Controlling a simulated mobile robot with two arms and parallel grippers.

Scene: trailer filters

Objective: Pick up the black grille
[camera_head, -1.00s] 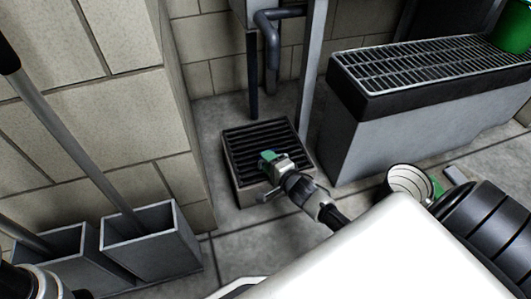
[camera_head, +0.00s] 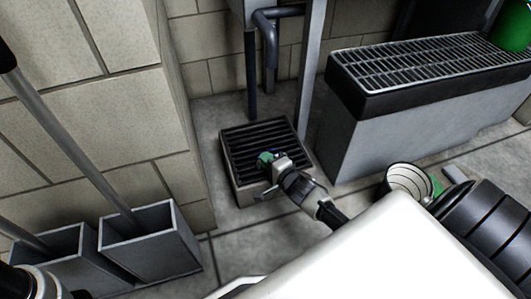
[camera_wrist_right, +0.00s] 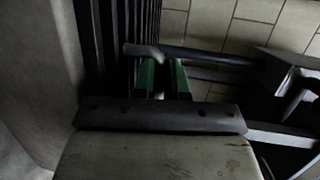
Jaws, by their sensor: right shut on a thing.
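The black grille (camera_head: 246,142) is a square of dark slats seated in a low grey stone box (camera_head: 239,196) on the floor, in the middle of the head view. My right gripper (camera_head: 267,158) is over the front part of the grille and is shut on it. In the right wrist view its green fingertips (camera_wrist_right: 163,80) are close together beside the dark slats (camera_wrist_right: 122,40). A small pale piece shows at the fingertips; the exact contact is hard to see. My left gripper is not clearly visible; only a part of my left arm shows at the lower left corner.
A long grey trough (camera_head: 420,125) with a metal grating stands on the right. A pipe (camera_head: 271,45) and a post (camera_head: 311,70) rise behind the grille. Two grey bins (camera_head: 152,246) with long handles stand at the lower left, near a block wall (camera_head: 110,100).

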